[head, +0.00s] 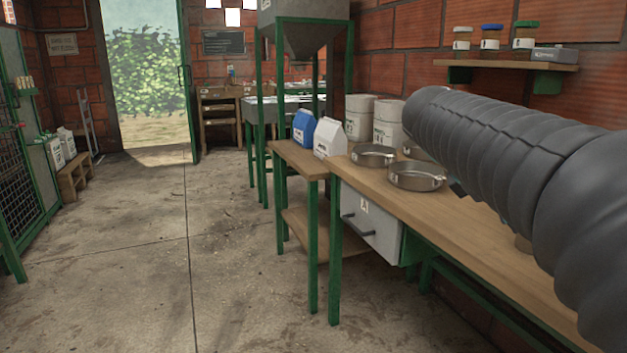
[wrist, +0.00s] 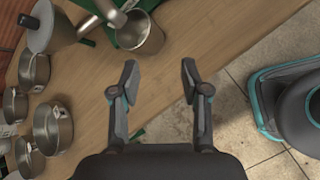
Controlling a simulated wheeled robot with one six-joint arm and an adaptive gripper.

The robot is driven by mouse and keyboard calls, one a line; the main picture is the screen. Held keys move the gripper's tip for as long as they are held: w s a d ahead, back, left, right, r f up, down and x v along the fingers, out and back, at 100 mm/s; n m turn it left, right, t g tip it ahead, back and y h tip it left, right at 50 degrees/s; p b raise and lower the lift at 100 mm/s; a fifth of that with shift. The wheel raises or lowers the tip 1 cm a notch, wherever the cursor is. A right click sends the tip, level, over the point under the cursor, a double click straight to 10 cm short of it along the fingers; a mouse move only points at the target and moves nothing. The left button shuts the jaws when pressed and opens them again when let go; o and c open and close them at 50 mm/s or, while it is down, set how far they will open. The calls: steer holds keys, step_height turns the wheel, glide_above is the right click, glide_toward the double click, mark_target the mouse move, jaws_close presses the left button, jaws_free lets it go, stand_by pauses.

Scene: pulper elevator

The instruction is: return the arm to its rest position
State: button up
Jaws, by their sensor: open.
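My gripper (wrist: 158,82) shows in the wrist view with its two fingers spread apart and nothing between them. It is above the front part of the wooden bench (wrist: 192,35), near the bench edge. In the head view my dark, ribbed arm stretches in from the right over the bench (head: 462,232) and hides part of its top. My gripper does not show in the head view.
Metal pans (head: 417,176) stand on the bench; several show at the left of the wrist view (wrist: 53,127). A metal cup (wrist: 140,34) stands ahead of my fingers. A drawer (head: 372,225) hangs under the bench. The floor (head: 150,250) is clear on the left.

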steer(key=s+a+f+m+t+y, duration=0.2)
steer(key=s+a+f+m+y, duration=0.2)
steer(key=f, duration=0.6)
steer(key=s+a+f+m+t+y, duration=0.1)
steer(key=s+a+f+m+y, duration=0.4)
steer(key=s+a+f+m, duration=0.4)
steer(key=s+a+f, duration=0.1)
steer(key=s+a, duration=0.1)
steer(key=s, duration=0.1)
steer(key=shift+a+f+t, duration=0.25)
steer(key=shift+t, duration=0.15)
steer(key=shift+s, duration=0.1)
